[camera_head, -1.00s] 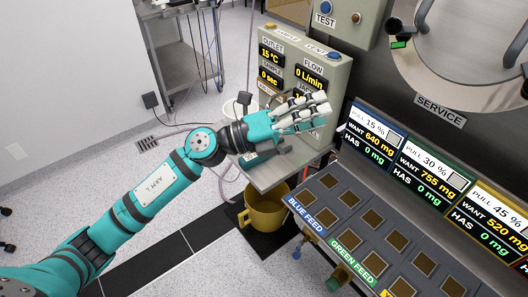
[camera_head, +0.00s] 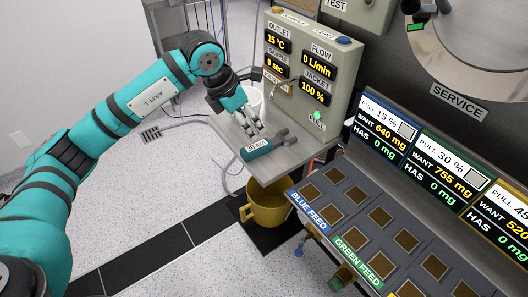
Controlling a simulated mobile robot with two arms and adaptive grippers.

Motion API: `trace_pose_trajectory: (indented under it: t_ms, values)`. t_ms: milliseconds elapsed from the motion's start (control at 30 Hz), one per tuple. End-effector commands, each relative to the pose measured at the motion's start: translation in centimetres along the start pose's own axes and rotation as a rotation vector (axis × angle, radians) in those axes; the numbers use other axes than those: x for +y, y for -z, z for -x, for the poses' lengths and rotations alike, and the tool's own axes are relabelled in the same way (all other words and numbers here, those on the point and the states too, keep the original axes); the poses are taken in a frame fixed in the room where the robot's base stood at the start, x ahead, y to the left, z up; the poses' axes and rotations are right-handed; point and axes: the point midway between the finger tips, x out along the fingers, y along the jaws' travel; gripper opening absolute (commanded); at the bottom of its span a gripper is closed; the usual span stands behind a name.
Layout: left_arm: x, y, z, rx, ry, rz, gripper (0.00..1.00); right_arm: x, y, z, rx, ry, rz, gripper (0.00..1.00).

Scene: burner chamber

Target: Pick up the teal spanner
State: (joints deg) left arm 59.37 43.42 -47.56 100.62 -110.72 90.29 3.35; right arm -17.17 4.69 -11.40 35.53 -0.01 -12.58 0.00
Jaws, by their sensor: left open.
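The teal spanner (camera_head: 257,149) lies on a grey metal shelf (camera_head: 300,153) below the control box. It has a teal handle with a small white label, and a grey open-ended head points to the right. My left gripper (camera_head: 250,128) is above the handle, fingers pointing down toward it. The gripper is open. I cannot tell whether its fingertips touch the handle. My right gripper is not in view.
A beige control box (camera_head: 308,68) with displays stands behind the shelf. A white container (camera_head: 252,97) is behind the gripper. A yellow bucket (camera_head: 265,205) stands on the floor below. A sloped feed panel (camera_head: 375,225) is at right.

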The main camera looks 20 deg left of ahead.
Motion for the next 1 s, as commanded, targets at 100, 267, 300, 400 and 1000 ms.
trace_pose_trajectory:
  t_ms: [100, 267, 300, 400, 1000]
  values:
    - [-0.1, 0.2, -2.9, 0.000, 0.003, 0.000, 0.60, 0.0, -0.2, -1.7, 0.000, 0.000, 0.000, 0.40]
    - [-0.1, 0.0, -4.5, -0.001, 0.001, 0.001, 0.60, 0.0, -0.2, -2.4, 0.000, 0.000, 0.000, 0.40]
    - [-0.1, 0.0, -4.6, -0.002, 0.001, 0.001, 0.60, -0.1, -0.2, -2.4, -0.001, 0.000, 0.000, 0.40]
    - [-0.1, 0.0, -4.9, -0.002, 0.001, 0.000, 0.60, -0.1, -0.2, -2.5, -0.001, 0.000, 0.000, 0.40]
    - [-0.2, -0.2, -9.8, -0.002, 0.001, 0.000, 0.60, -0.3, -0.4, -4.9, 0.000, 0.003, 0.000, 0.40]
